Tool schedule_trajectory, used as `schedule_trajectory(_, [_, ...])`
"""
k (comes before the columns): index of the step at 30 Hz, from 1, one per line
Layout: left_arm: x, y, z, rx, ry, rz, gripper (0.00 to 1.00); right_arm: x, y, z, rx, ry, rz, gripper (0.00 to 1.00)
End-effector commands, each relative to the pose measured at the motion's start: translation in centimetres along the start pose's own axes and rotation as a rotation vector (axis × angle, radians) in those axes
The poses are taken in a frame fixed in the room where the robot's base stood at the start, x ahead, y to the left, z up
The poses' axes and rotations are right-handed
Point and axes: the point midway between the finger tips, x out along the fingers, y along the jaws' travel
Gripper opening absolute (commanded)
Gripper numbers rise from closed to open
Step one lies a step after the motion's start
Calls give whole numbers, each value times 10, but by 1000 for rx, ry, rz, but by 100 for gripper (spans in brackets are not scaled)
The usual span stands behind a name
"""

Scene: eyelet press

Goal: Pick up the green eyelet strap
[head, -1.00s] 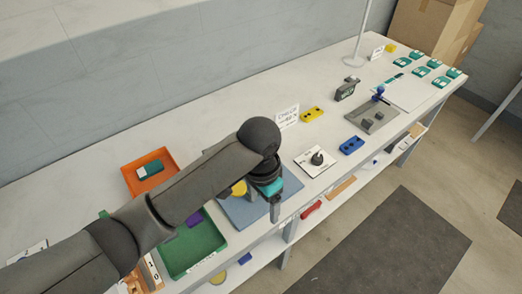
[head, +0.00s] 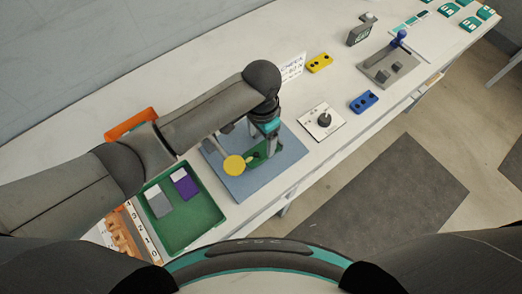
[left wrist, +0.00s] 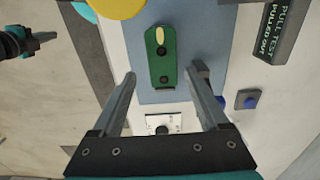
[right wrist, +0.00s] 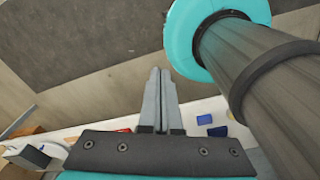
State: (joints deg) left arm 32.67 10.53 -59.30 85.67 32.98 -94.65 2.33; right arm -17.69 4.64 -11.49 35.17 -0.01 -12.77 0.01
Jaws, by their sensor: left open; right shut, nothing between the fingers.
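In the head view the strap (head: 258,158) is partly hidden by my left gripper (head: 262,140). That gripper is open above the strap, pointing down. In the left wrist view the fingers of my left gripper (left wrist: 163,73) stand on either side of the strap, with gaps on both sides. My right gripper (right wrist: 160,72) is shut and empty, away from the strap.
A yellow disc (head: 234,165) is close beside the strap. A green tray (head: 177,238) with grey and purple pieces lies left of the mat. A white plate with a dark knob (head: 324,119) and a blue block (head: 364,102) are to the right.

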Motion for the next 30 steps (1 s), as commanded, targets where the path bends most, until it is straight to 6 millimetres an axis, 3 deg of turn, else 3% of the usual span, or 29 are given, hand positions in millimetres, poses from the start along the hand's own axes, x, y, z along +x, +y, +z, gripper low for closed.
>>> schedule_trajectory(6, [16, 0, 0, 1, 0, 0, 78, 2, 1, -12, -1, 20, 2, 0])
schedule_trajectory(18, [61, -2, -1, 2, -2, 1, 78, 9, 1, -12, -1, 22, 2, 0])
schedule_trajectory(28, [66, -3, -2, 2, 1, 0, 78, 9, 1, -11, 0, 21, 2, 0])
schedule_trajectory(30, [66, -3, -2, 2, 1, 0, 70, 9, 1, -11, 0, 21, 1, 0])
